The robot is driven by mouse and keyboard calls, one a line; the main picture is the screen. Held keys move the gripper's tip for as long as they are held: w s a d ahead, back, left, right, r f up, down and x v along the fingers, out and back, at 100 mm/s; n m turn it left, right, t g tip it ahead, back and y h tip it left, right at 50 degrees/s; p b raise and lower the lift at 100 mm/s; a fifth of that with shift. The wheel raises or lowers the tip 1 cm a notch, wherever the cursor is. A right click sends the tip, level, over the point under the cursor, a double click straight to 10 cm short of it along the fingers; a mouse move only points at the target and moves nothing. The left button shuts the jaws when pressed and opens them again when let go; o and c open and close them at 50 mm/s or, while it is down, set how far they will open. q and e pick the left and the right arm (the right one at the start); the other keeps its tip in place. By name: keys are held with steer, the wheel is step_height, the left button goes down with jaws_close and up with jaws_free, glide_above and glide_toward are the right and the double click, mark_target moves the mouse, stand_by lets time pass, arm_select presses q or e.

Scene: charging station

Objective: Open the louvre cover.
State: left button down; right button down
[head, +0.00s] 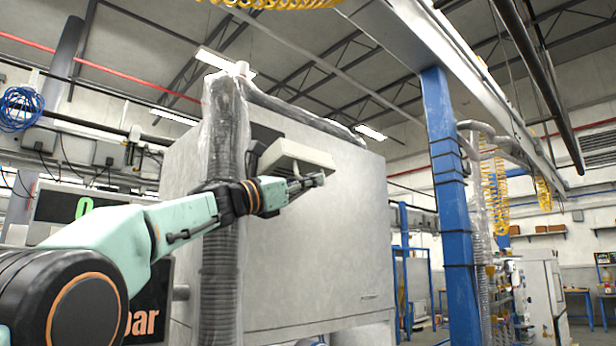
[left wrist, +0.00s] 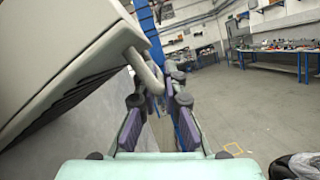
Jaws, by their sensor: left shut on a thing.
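The louvre cover (head: 298,153) is a pale beige, box-like hood on the face of a large grey cabinet. It sits tilted, its lower edge standing out from the cabinet face. My left gripper (head: 307,183) is at its lower front edge, shut on the handle. In the left wrist view the cover (left wrist: 60,55) fills the upper left, and its curved grey handle (left wrist: 144,72) runs down between the fingers of my left gripper (left wrist: 160,108). The fingers hide the handle's far end. My right gripper is not in view.
The grey cabinet (head: 330,240) stands behind the cover. A plastic-wrapped ribbed hose (head: 221,250) runs down beside it at the left. A blue post (head: 447,200) stands to the right. In the left wrist view, open floor (left wrist: 230,110) lies to the right.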

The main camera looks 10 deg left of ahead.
arm_select(q)
steer(key=shift+m+g, duration=0.3)
steer(key=shift+m, duration=0.3)
steer(key=shift+w+a+f+b, duration=0.15)
steer(key=shift+f+b, duration=0.15)
steer(key=shift+f, duration=0.35)
steer(key=shift+w+a+f+b, duration=0.1)
steer(key=shift+f+b, duration=0.2)
steer(key=shift+f, duration=0.35)
steer(key=shift+w+a+f+b, duration=0.15)
steer(key=shift+f+b, duration=0.15)
steer(key=shift+f, duration=0.45)
